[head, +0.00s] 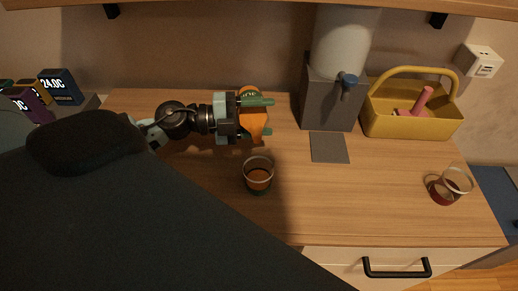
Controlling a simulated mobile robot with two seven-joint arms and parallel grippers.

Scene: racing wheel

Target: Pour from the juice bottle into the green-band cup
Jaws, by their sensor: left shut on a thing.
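The orange juice bottle (254,128) with a green label is in my left gripper (256,117), above the left-middle part of the counter. The gripper is shut on it, and its fingers hide the bottle's middle. I cannot tell how far the bottle is tilted. A clear cup (258,174) stands upright below and just in front of the bottle, apart from it. It looks to have a dark green band near its base and orange-brown liquid inside. My right gripper is not in view.
A second clear cup (449,187) with dark red low down stands at the right. A grey dispenser (329,97) with a mat (329,147) and a yellow basket (412,125) stand at the back. Boxes (60,87) are at far left. The counter's right-middle is clear.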

